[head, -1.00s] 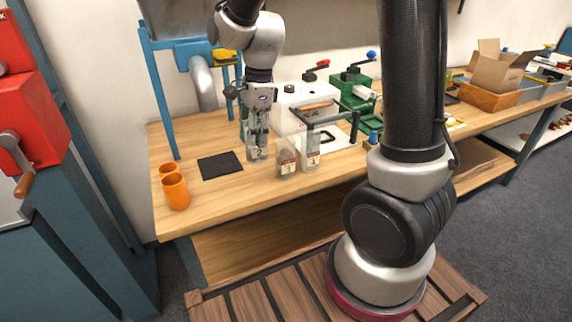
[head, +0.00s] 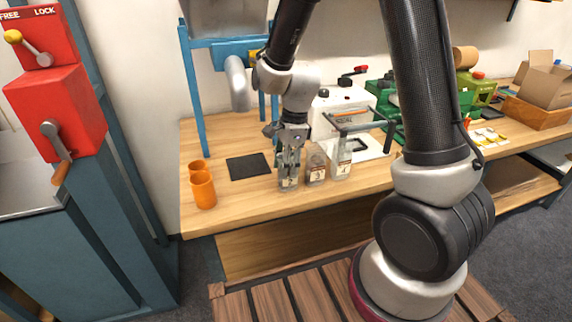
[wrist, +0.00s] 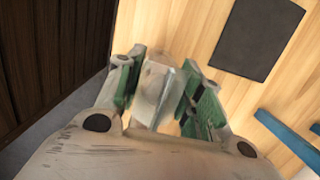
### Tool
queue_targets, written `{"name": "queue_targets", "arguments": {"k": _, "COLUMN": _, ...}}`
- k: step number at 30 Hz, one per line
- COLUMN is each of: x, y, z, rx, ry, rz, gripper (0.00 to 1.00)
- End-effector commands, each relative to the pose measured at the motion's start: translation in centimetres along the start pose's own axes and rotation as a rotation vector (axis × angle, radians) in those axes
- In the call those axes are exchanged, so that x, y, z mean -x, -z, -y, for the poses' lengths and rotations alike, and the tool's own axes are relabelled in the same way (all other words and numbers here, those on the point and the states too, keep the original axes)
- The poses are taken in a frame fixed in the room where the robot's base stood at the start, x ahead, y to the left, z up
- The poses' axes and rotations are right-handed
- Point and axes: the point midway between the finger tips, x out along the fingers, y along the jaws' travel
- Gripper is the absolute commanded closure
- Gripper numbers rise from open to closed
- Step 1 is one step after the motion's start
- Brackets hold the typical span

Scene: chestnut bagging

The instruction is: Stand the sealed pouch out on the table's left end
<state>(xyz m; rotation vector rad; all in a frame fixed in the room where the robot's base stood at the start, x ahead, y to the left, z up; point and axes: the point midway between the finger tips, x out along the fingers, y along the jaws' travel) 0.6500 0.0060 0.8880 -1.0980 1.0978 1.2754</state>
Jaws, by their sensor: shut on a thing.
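My gripper (head: 289,168) is shut on a clear pouch (head: 288,184) near the table's front edge, just right of the dark mat. The wrist view shows the pale pouch (wrist: 157,88) between the green-padded fingers (wrist: 163,92). I cannot tell whether its base touches the table. Two more pouches stand to its right: one with brown contents and a label reading 3 (head: 317,168), and another labelled pouch (head: 342,166). The wooden table's left end (head: 222,205) is bare at the front.
The dark mat (head: 248,167) lies flat behind and left of my gripper. A blue frame (head: 196,100) rises at the back left. A white machine (head: 342,108) stands behind the pouches. A red lever box (head: 58,110) is far left.

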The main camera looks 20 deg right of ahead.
Motion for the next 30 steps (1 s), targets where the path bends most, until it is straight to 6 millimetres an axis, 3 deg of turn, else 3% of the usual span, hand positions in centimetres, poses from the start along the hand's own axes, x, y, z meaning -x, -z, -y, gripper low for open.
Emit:
{"name": "queue_targets", "arguments": {"k": 6, "x": -0.3, "y": 0.1, "z": 0.0, "rx": 0.000, "ry": 0.000, "rz": 0.000, "gripper": 0.89}}
{"name": "queue_targets", "arguments": {"k": 7, "x": -0.3, "y": 0.0, "z": 0.0, "rx": 0.000, "ry": 0.000, "rz": 0.000, "gripper": 0.57}}
{"name": "queue_targets", "arguments": {"k": 10, "x": -0.2, "y": 0.0, "z": 0.0, "rx": 0.001, "ry": 0.000, "rz": 0.000, "gripper": 0.41}}
{"name": "queue_targets", "arguments": {"k": 22, "x": 0.5, "y": 0.0, "z": 0.0, "rx": 0.001, "ry": 0.002, "rz": 0.001, "gripper": 0.41}}
{"name": "queue_targets", "arguments": {"k": 30, "x": 5.9, "y": 0.0, "z": 0.1, "rx": 0.001, "ry": 0.006, "rz": 0.002, "gripper": 0.41}}
